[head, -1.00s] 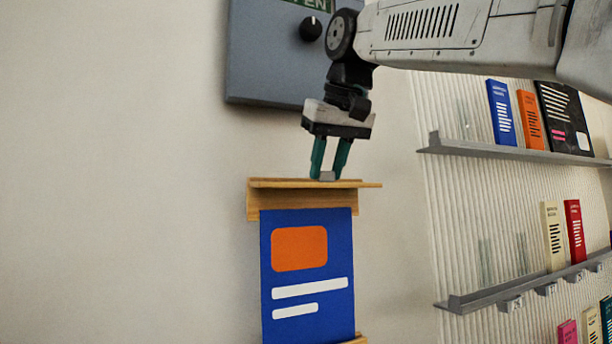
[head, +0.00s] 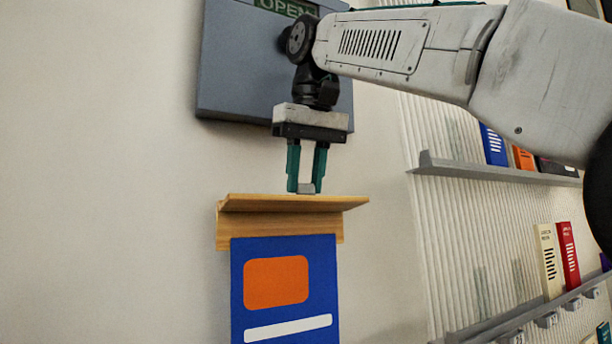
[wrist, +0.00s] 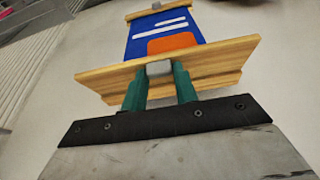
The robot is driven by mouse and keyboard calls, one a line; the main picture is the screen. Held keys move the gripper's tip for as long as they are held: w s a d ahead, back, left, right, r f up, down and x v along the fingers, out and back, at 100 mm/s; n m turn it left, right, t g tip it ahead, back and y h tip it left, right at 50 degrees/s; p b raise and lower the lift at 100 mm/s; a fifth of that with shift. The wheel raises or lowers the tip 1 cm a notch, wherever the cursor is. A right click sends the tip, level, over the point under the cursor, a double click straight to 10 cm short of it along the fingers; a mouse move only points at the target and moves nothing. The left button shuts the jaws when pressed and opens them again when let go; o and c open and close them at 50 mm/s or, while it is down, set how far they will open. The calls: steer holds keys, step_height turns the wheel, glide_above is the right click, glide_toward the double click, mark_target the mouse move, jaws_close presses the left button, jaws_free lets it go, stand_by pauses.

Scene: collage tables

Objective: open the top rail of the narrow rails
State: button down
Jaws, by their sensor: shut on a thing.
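The narrow rails hold a blue poster (head: 285,310) with an orange block and white bars against the wall. The top rail (head: 280,230) is a wooden strip with a ledge standing out at its upper edge. A small grey tab (head: 306,187) sits on that ledge. My gripper (head: 306,182) points down from above, its teal fingers shut on the tab. In the wrist view, the tab (wrist: 159,68) sits between the fingers, at the edge of the top rail (wrist: 210,60). The lower rail (wrist: 150,12) shows beyond the poster there.
A grey box with an OPEN sign (head: 235,70) is on the wall behind my arm. Grey shelves (head: 490,172) with several books line the ribbed wall at right. The wall left of the poster is bare.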

steer(key=c, duration=1.1)
jaws_free()
steer(key=shift+d, duration=0.1)
steer(key=shift+r, duration=0.1)
steer(key=shift+w+v, duration=0.15)
steer(key=shift+v, duration=0.6)
steer(key=shift+w+v, duration=0.15)
steer(key=shift+v, duration=0.55)
steer(key=s+d, duration=0.1)
steer(key=s, duration=0.4)
steer(key=s+d+r, duration=0.1)
steer(key=s+d, duration=0.1)
steer(key=s, duration=0.3)
steer(key=s+d+r, duration=0.1)
steer(key=s+d, duration=0.1)
steer(key=s, duration=0.3)
